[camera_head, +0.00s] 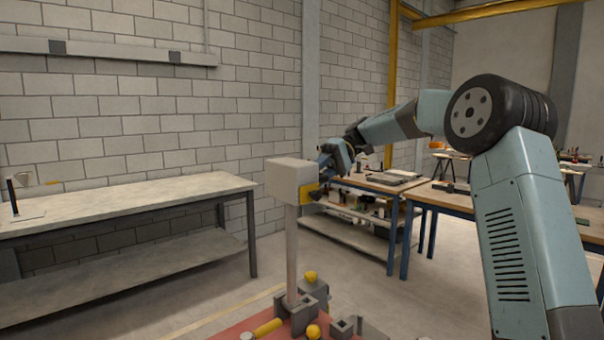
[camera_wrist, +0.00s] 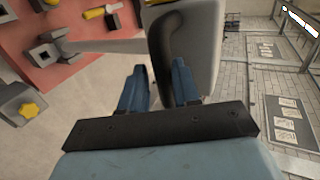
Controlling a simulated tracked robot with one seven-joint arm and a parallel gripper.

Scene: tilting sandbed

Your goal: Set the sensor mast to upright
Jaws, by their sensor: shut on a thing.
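The sensor mast (camera_head: 291,255) is a pale post with a boxy grey head (camera_head: 290,180) on top and a yellow part at the head's lower right. It looks close to upright in the head view, its foot in a grey socket (camera_head: 299,315). My gripper (camera_head: 322,178) is at the right side of the head. In the wrist view my gripper's blue fingers (camera_wrist: 158,80) are at the grey head (camera_wrist: 200,45), shut on the mast; the exact contact is partly hidden. The post (camera_wrist: 110,46) runs left to the socket (camera_wrist: 45,55).
The red bed (camera_head: 235,332) carries a yellow-handled part (camera_head: 267,328), yellow knobs (camera_head: 313,331) and small grey blocks (camera_head: 342,327). A long workbench (camera_head: 120,205) stands at left along the block wall. Cluttered benches (camera_head: 390,180) stand behind my arm at right. Bare floor lies between.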

